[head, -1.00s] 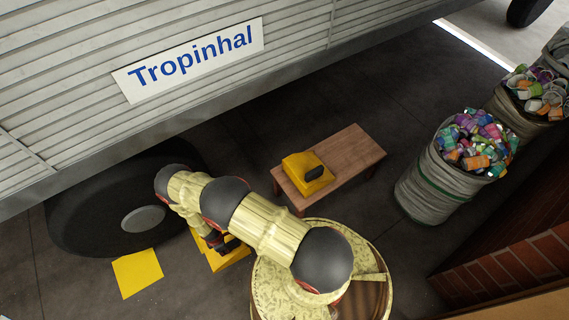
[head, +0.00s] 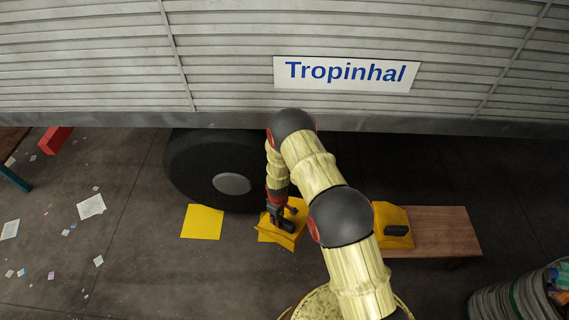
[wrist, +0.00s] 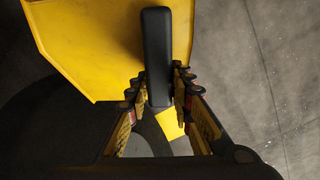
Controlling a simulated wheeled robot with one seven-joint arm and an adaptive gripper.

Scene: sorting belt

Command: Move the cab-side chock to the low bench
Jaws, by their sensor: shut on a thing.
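A yellow wheel chock (head: 296,212) with a black handle is by the truck wheel (head: 215,168), to its right. My gripper (head: 278,210) is shut on the black handle, which also shows between my fingers (wrist: 158,88) in the wrist view (wrist: 155,45). The low bench (head: 445,232) stands to the right, partly behind my arm. A second yellow chock (head: 393,222) with a black handle sits on the bench's left end.
A yellow floor square (head: 202,222) lies in front of the wheel. The truck side (head: 230,70) with a Tropinhal sign overhangs the back. Paper scraps lie on the left floor. The bench's right part is bare.

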